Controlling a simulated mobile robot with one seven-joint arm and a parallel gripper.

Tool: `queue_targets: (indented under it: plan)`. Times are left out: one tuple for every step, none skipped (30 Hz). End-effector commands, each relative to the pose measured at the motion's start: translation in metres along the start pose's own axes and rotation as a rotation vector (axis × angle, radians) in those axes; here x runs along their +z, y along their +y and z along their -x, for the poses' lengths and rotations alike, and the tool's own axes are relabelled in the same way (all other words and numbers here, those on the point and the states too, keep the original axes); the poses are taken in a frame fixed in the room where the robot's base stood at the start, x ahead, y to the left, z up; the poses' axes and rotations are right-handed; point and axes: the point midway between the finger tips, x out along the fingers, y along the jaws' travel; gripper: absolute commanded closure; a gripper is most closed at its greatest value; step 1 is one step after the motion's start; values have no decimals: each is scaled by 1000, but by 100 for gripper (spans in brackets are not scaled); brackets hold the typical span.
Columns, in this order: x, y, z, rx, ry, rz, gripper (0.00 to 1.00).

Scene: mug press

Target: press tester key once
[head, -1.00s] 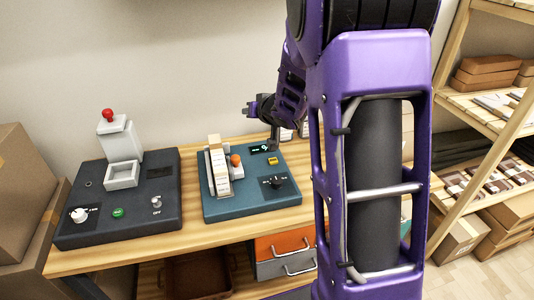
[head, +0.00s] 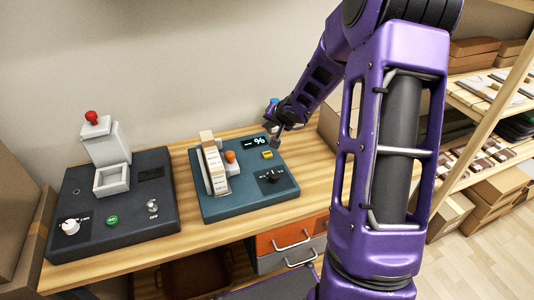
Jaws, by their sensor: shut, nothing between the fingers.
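The tester looks to be the teal box (head: 221,205) on the wooden bench. A small yellow key (head: 267,155) sits near its right back edge, below a lit display (head: 254,142). My gripper (head: 276,143) is shut and empty, pointing down just above and behind the yellow key. A small gap shows between the fingertips and the key in the picture. The box also bears a white upright holder with a beige strip (head: 214,167), an orange knob (head: 231,156) and a black dial (head: 271,176).
A dark press unit (head: 125,223) with a red-topped white post (head: 100,140) stands to the left on the bench (head: 190,238). Shelves with boxes (head: 480,155) stand at the right. Bare bench lies between the two units.

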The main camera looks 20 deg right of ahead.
Motion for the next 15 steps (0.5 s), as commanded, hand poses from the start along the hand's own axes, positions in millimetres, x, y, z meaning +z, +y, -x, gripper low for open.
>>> queue_targets:
  plan:
    - [0, 0, 0, 0, 0, 0, 100]
    - [0, 0, 0, 0, 0, 1, 100]
    - [0, 0, 0, 0, 0, 1, 100]
    - [1, 0, -1, 0, 0, 1, 100]
    - [1, 1, -1, 0, 0, 1, 100]
    - [2, 2, -2, 0, 0, 1, 100]
    - [3, 2, -3, 0, 0, 1, 100]
    - [4, 3, -5, 0, 0, 1, 100]
    - [5, 5, -6, 0, 0, 1, 100]
    - [6, 6, -8, 0, 0, 2, 100]
    - [7, 7, -10, 0, 0, 2, 100]
    - [9, 9, -13, 0, 0, 2, 100]
    - [11, 11, -15, 0, 0, 2, 100]
    - [13, 13, -17, 0, 0, 2, 100]
    - [15, 15, -20, 0, 1, 1, 100]
